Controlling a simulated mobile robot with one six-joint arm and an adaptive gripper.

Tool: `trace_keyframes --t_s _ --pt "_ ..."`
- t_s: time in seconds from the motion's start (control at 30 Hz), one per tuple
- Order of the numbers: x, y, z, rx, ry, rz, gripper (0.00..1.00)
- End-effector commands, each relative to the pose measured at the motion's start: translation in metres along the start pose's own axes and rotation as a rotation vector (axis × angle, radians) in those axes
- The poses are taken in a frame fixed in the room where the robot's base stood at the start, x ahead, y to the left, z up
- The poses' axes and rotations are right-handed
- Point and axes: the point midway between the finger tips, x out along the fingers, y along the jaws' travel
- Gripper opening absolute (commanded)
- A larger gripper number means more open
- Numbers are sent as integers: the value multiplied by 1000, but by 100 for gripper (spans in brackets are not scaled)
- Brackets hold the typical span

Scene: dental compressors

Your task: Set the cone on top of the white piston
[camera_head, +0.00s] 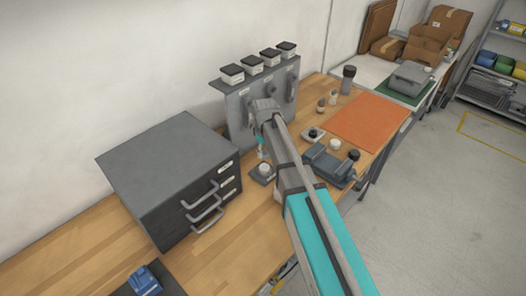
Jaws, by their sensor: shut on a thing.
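My gripper (260,142) is small in view, at the far end of my arm, in front of the grey upright panel. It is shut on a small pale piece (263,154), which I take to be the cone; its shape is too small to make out. Just below it, a white round piston (264,168) stands on a dark square base (262,175) on the wooden bench. The held piece appears above the piston; whether they touch I cannot tell. My arm covers part of the area to the right.
A grey drawer cabinet (168,165) stands left of the piston. The grey panel (240,118) with jars (270,58) on top stands behind. A dark blue-grey vise-like device (330,163), a small dark base (313,134) and an orange mat (370,120) lie to the right.

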Motion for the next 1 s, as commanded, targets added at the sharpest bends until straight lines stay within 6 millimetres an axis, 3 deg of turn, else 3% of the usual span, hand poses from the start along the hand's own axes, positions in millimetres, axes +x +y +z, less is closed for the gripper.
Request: trace_keyframes --t_s 0.77,1.0 --pt "49 -1 -1 -1 0 0 0" --pt "46 -1 -1 -2 0 0 0"
